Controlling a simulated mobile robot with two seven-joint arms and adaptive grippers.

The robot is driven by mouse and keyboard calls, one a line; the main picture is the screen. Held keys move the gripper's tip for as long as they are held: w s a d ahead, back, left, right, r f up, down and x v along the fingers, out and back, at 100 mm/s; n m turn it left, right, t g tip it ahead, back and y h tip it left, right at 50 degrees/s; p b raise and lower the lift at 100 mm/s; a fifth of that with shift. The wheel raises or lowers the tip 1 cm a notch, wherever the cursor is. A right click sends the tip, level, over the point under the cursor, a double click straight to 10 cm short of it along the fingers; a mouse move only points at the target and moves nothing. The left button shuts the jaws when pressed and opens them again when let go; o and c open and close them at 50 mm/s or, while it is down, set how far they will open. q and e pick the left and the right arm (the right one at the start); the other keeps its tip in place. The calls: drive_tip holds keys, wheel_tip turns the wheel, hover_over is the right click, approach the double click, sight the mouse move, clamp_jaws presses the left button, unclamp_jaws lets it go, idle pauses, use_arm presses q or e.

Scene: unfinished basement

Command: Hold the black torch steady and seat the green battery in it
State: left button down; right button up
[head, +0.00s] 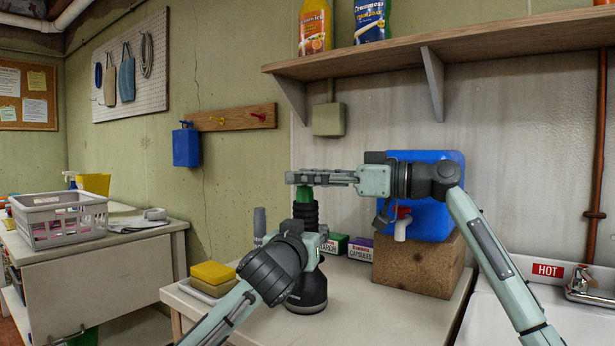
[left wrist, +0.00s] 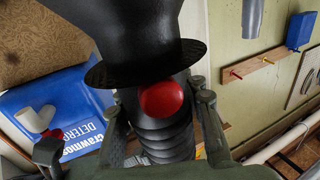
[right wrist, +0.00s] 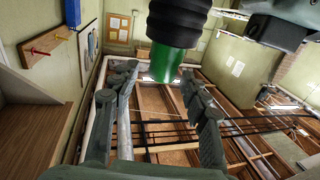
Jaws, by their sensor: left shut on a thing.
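The black torch (head: 306,288) stands upright on the table, its wide head down and its ribbed body (head: 305,212) up. My left gripper (head: 311,243) is shut on its body; in the left wrist view the fingers flank the ribbed body (left wrist: 165,135) beside a red button (left wrist: 162,99). The green battery (head: 303,195) sticks up from the torch's top end; its lower part is hidden. My right gripper (head: 296,177) lies level at the battery's top. In the right wrist view its fingers are apart, either side of the battery's free end (right wrist: 166,63), with a gap visible.
Small green and purple boxes (head: 359,248) stand behind the torch. A blue detergent jug (head: 430,224) with a tap rests on a wooden block (head: 428,265) to the right. Yellow sponges (head: 213,272) lie on a tray at left. A shelf (head: 450,50) hangs above.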

drive_tip(key=shift+r, duration=0.4)
drive_tip(key=shift+d+r, duration=0.25)
drive_tip(key=v, duration=1.1)
drive_tip(key=shift+d, duration=0.25)
drive_tip(key=shift+s+f, duration=0.1)
use_arm(q)
drive_tip(key=c, duration=0.9)
unclamp_jaws()
